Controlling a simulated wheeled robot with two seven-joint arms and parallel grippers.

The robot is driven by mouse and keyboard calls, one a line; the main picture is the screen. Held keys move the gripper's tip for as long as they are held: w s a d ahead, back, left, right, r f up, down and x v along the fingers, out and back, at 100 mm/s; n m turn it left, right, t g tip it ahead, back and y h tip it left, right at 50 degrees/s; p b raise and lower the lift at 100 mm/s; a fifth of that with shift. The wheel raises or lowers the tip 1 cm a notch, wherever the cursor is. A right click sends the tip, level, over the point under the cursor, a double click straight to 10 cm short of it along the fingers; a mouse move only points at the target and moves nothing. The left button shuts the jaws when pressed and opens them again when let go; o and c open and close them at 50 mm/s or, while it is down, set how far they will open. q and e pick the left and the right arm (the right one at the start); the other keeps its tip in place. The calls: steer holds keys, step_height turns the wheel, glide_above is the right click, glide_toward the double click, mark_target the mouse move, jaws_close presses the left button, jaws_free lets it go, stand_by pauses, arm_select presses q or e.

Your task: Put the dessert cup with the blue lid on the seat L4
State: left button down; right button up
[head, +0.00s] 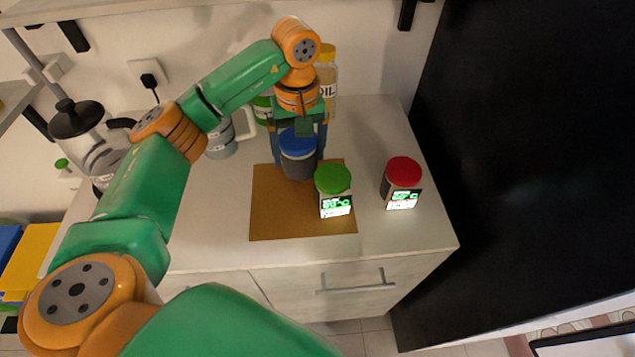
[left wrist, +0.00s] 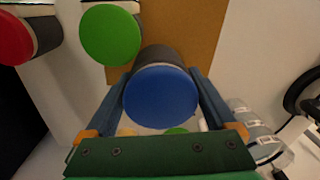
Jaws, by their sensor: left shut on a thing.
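The dessert cup with the blue lid (head: 298,146) is dark grey and stands upright at the back of a brown mat (head: 272,222) on the counter. My left gripper (head: 299,152) reaches down from above and is shut on this cup, one finger on each side. In the left wrist view the blue lid (left wrist: 161,96) sits between the two fingers. I cannot tell whether the cup touches the mat or hangs just above it. No mark reading L4 is legible. My right gripper is not in view.
A green-lidded cup (head: 333,184) stands on the mat, close at the front right of the blue one. A red-lidded cup (head: 402,181) stands right of the mat. An oil bottle (head: 327,75) and jars (head: 222,140) stand behind. The mat's front left is bare.

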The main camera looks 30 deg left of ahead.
mark_target(300, 169)
arm_select(q)
steer(key=f, duration=0.3)
steer(key=f+p, duration=0.1)
steer(key=f, duration=0.1)
steer(key=shift+w+a+f, duration=0.1)
steer(key=shift+w+a, duration=0.05)
steer(key=shift+a, duration=0.2)
steer(key=shift+w+d+f, duration=0.1)
steer(key=shift+d+f, duration=0.1)
steer(key=shift+f, duration=0.05)
steer(key=shift+a+f+b, duration=0.1)
steer(key=shift+f+b, duration=0.15)
steer(key=shift+b, duration=0.05)
steer(key=shift+c, duration=0.6)
jaws_free()
steer(key=shift+f, duration=0.1)
steer(key=shift+o, duration=0.6)
